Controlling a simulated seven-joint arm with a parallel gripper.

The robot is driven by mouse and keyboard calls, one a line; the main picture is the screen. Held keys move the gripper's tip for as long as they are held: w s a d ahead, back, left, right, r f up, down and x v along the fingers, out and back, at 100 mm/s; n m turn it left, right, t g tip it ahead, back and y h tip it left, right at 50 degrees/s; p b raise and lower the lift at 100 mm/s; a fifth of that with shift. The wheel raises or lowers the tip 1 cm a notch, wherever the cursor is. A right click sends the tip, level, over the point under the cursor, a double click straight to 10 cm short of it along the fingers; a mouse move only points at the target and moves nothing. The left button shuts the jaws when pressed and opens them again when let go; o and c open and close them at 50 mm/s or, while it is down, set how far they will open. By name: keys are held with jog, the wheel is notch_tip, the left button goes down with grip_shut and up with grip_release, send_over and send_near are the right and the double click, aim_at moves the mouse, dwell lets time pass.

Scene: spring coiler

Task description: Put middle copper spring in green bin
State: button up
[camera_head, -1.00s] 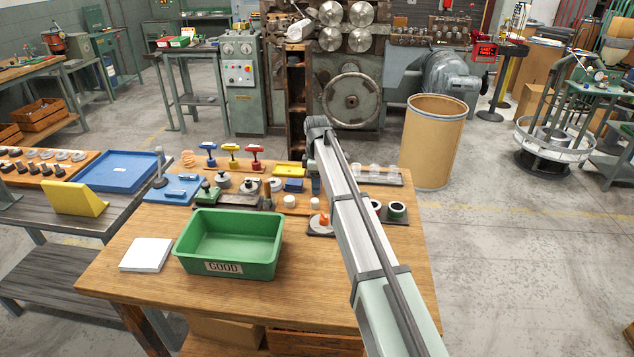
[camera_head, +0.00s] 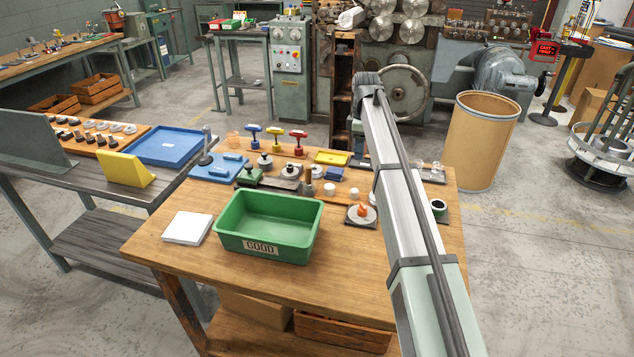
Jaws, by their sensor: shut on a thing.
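The green bin (camera_head: 232,238) stands at the front of the wooden table, with a GOOD label on its front; its visible inside is empty. A small copper-coloured coil (camera_head: 234,138) stands at the back left of the table. I cannot tell whether it is the middle spring, and no row of springs is clear. My arm (camera_head: 384,150) crosses the right side of the table. My gripper is hidden behind it, so I see neither its fingers nor anything in them.
A white pad (camera_head: 187,228) lies left of the bin. Blue, yellow and red T-handled pieces (camera_head: 276,131) and small metal parts crowd the back. An orange piece (camera_head: 362,211) sits on a small plate right of the bin. A cardboard drum (camera_head: 481,140) stands beyond. The table front is clear.

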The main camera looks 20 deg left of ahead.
jog(key=s+a, duration=1)
jog(key=s, duration=0.3)
send_over(273, 236)
jog(key=shift+f, duration=4.55)
jog(key=shift+f, duration=0.15)
jog(key=o, duration=1)
jog(key=shift+o, duration=0.2)
notch_tip(273, 236, up, 12)
jog(key=shift+r, duration=0.2)
